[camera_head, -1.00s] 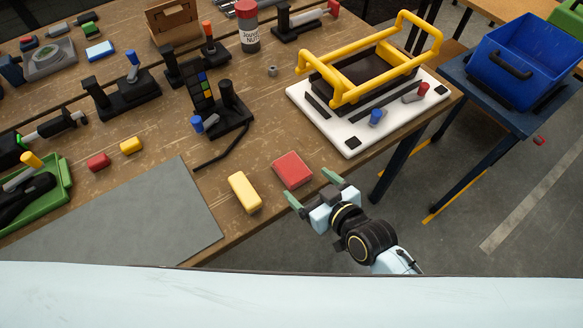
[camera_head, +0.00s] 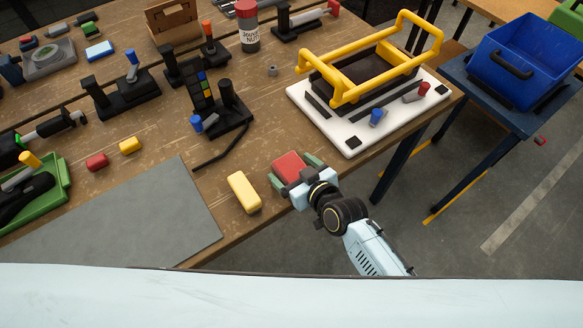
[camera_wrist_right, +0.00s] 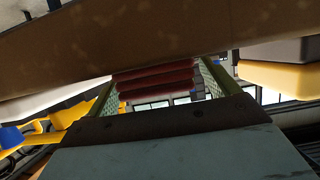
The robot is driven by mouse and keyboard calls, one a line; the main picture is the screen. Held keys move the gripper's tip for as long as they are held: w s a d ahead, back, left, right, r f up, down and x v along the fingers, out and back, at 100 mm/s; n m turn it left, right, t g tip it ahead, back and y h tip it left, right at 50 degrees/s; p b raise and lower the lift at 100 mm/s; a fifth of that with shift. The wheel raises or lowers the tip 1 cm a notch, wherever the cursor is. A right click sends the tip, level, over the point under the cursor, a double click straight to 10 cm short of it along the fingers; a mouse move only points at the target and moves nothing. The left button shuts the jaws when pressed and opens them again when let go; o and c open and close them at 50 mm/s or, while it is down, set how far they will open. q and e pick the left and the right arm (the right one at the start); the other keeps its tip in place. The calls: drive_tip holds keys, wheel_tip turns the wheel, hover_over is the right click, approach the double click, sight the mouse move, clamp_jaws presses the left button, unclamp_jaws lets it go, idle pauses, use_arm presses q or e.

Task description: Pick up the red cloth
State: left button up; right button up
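The red cloth (camera_head: 288,166) is a folded square block near the front edge of the wooden table. My right gripper (camera_head: 296,169) is at it, with one green finger on each side of the cloth. In the right wrist view the cloth's layered red folds (camera_wrist_right: 155,80) lie between the two green-padded fingers (camera_wrist_right: 157,84). The fingers are still spread about as wide as the cloth; firm contact on both sides cannot be made out. The cloth appears to rest at table level. My left gripper is not in view.
A yellow block (camera_head: 244,192) lies just left of the cloth. A white board (camera_head: 350,143) with a yellow-handled frame stands at the back right. A grey mat (camera_head: 130,225) covers the front left. The table's front edge is close to the cloth.

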drive_tip(key=c, duration=1)
drive_tip(key=shift+c, duration=0.2)
